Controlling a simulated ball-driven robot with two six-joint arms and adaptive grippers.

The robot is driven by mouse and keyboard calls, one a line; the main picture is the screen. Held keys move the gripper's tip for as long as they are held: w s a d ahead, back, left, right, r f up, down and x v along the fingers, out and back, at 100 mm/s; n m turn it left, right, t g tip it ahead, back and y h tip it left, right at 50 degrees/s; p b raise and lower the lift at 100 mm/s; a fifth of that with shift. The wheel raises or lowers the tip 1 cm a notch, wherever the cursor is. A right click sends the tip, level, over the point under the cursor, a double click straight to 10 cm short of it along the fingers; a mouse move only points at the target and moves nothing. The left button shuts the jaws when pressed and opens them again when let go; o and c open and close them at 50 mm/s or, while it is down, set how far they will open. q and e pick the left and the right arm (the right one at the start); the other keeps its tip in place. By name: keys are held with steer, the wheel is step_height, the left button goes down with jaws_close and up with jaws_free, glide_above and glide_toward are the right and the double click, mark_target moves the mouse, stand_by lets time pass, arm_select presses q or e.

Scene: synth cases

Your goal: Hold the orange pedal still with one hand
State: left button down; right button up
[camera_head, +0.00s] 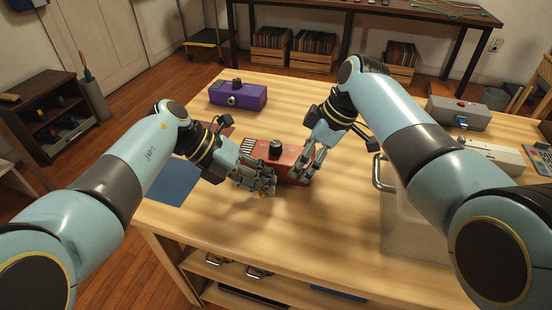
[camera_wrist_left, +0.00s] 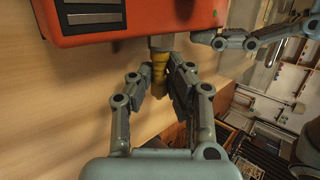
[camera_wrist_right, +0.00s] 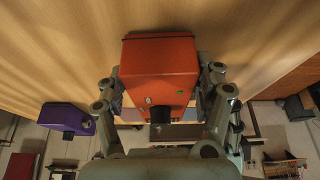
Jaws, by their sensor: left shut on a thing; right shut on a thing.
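The orange pedal (camera_head: 287,153) lies on the wooden table (camera_head: 330,232) between my two grippers, with a black knob on it. My right gripper (camera_head: 311,163) is shut on the pedal. In the right wrist view its fingers sit on both sides of the pedal's body (camera_wrist_right: 160,65). My left gripper (camera_head: 264,183) is shut on a yellow plug (camera_wrist_left: 158,62) at the pedal's side. In the left wrist view the plug's metal end meets the pedal's edge (camera_wrist_left: 110,18); how deep it sits is hidden. The fingers cover much of the pedal in the head view.
A purple pedal (camera_head: 238,95) stands behind, left of the orange one. A blue mat (camera_head: 173,183) lies at the left table edge. A clear bin (camera_head: 412,235) with a handle stands front right. A grey pedal (camera_head: 458,112) and a pale one (camera_head: 493,154) lie at the right.

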arm_select(q)
steer(key=shift+s+a+f, duration=0.1)
steer(key=shift+a, duration=0.05)
steer(key=shift+s+a, duration=0.3)
steer(key=shift+s, duration=0.6)
steer(key=shift+s+a, duration=0.3)
steer(key=shift+s, duration=0.6)
steer(key=shift+a, duration=0.1)
